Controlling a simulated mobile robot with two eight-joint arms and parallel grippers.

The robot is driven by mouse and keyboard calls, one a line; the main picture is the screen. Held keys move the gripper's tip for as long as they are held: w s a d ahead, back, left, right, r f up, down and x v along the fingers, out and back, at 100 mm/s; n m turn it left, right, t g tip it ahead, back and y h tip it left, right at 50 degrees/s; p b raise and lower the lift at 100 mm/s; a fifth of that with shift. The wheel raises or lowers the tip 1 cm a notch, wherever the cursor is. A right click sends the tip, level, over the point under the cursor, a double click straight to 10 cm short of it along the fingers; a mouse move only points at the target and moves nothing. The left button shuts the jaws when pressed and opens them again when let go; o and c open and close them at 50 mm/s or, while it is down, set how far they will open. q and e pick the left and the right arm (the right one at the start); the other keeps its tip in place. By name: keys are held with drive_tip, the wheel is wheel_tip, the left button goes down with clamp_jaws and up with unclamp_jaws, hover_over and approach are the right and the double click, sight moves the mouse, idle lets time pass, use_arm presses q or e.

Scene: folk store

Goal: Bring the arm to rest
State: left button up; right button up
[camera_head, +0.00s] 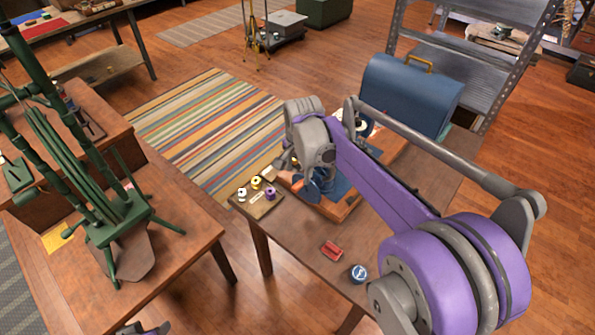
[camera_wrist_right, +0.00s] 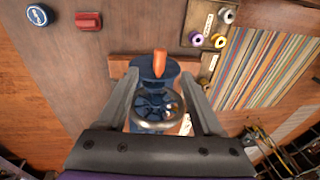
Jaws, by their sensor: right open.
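My right arm comes in from the lower right in the head view and reaches over the worktable (camera_head: 300,250). Its gripper (camera_head: 288,168) is partly hidden by its own wrist there. In the right wrist view the gripper (camera_wrist_right: 162,80) is open, with its fingers apart. A blue machine (camera_head: 320,190) with a metal wheel shows between and beyond the fingers (camera_wrist_right: 155,97); I cannot tell whether they touch it. An orange part (camera_wrist_right: 160,62) sticks out of it.
A small board (camera_head: 262,208) with thread spools, a red block (camera_head: 331,250) and a round blue tin (camera_head: 358,273) lie on the worktable. A blue case (camera_head: 410,92) with a yellow handle stands behind. Green stands occupy the left table (camera_head: 185,245). Floor shows between the tables.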

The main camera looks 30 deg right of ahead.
drive_tip(key=shift+r, duration=0.4)
drive_tip(key=shift+s, duration=0.1)
drive_tip(key=s+a+f+n+t, duration=0.1)
drive_tip(key=s+a+n, duration=0.2)
drive_tip(key=s, duration=0.4)
drive_tip(key=s+a+f+n+t, duration=0.1)
drive_tip(key=s+a+f+n, duration=0.1)
drive_tip(key=s+n, duration=0.4)
drive_tip(key=s+a+f+n+t, duration=0.1)
drive_tip(key=s+a+n, duration=0.2)
drive_tip(key=s, duration=0.5)
drive_tip(key=shift+s+a+f+n, duration=0.15)
drive_tip(key=shift+s+a+n, duration=0.25)
drive_tip(key=shift+n, duration=0.4)
